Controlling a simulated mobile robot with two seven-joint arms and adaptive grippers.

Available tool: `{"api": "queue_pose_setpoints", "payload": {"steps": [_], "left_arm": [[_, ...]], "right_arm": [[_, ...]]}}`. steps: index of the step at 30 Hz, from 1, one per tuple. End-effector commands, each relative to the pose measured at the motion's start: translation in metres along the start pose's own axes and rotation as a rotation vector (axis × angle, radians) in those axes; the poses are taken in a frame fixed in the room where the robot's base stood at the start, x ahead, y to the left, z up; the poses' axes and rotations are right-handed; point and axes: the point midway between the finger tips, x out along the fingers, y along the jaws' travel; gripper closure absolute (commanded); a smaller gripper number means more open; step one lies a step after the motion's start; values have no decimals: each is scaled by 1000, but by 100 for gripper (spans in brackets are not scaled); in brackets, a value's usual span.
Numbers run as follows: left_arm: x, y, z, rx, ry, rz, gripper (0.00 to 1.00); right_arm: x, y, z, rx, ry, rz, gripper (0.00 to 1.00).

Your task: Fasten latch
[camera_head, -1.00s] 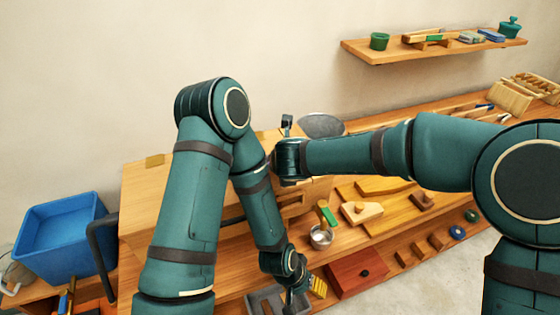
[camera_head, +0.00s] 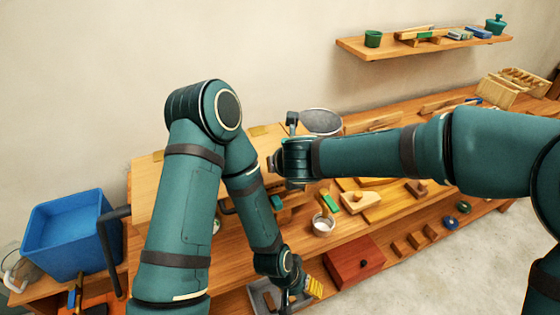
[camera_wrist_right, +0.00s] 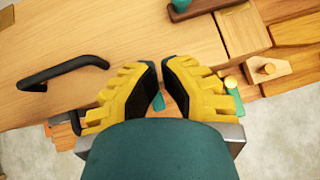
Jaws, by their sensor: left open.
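A wooden case (camera_head: 145,190) with brass hinges (camera_head: 258,130) stands on the bench, largely behind my left arm. A small teal piece (camera_head: 277,202) shows at its front, perhaps part of the latch; the latch cannot be made out clearly. In the right wrist view a teal piece (camera_wrist_right: 158,101) shows between the fingers of my right gripper (camera_wrist_right: 161,72), which are a little apart over the wood; contact cannot be judged. In the head view the right gripper's fingers are hidden. My left gripper (camera_head: 308,291) is open and low at the front, by a grey tray (camera_head: 262,296).
A black handle (camera_wrist_right: 62,72) sticks out from the case. A blue bin (camera_head: 65,235) stands at the left. A red-brown box (camera_head: 353,262), a metal cup (camera_head: 323,226) and wooden blocks stand right of the left gripper. A wall shelf (camera_head: 425,48) is at the back.

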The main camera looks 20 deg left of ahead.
Motion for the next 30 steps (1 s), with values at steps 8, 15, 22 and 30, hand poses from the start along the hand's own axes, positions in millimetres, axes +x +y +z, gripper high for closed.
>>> {"api": "queue_pose_setpoints", "payload": {"steps": [8,15,22,30], "left_arm": [[-6,2,-1,0,0,1,39],[-6,2,-1,0,0,1,39],[-6,2,-1,0,0,1,39],[-6,2,-1,0,0,1,39]], "right_arm": [[-40,7,1,-1,-1,1,100],[-46,8,0,-1,1,1,100],[-46,8,0,0,1,0,100],[-46,8,0,0,1,0,100]]}}
